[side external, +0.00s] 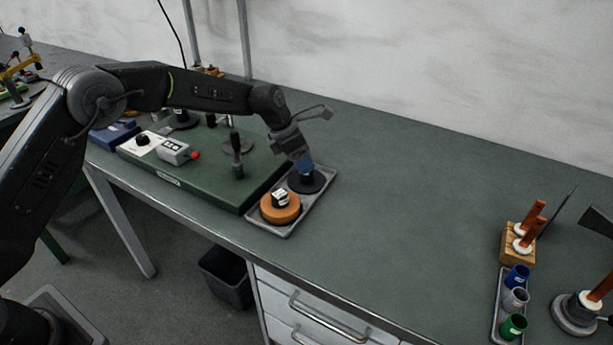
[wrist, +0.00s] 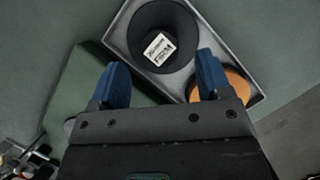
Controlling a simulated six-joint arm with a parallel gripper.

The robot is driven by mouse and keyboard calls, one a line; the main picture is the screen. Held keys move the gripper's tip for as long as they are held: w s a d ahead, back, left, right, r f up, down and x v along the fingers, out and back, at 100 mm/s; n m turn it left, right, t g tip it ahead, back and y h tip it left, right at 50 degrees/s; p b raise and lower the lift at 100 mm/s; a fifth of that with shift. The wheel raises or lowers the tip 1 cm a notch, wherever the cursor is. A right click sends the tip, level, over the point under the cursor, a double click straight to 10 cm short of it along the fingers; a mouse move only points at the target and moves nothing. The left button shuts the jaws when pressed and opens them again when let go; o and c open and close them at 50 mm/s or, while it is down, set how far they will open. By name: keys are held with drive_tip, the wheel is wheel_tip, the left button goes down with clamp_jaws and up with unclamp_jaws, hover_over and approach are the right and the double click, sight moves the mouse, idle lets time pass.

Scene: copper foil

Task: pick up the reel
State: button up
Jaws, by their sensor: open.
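A tray (side external: 293,229) holds two round reel-like things. The orange, copper-coloured reel (side external: 282,213) lies at the tray's near end, with a small black-and-white piece on top. The black round one (side external: 318,184) lies behind it at the far end. My gripper (side external: 305,163) is open and empty, above the black one, with blue fingertips pointing down. In the wrist view the black one (wrist: 185,28) and its white label show just beyond my gripper (wrist: 162,64). The orange reel (wrist: 240,86) is partly hidden behind the right finger.
A raised green board (side external: 205,178) with a grey box, a red knob and an upright dark tool stands left of the tray. Coloured cups (side external: 515,298) and a wooden stand (side external: 518,243) are at the far right. The bench between is clear.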

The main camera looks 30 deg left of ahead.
drive_tip(key=x, duration=0.4)
drive_tip(key=shift+w+d+f, duration=0.1)
drive_tip(key=shift+f, duration=0.1)
drive_tip(key=c, duration=1.1)
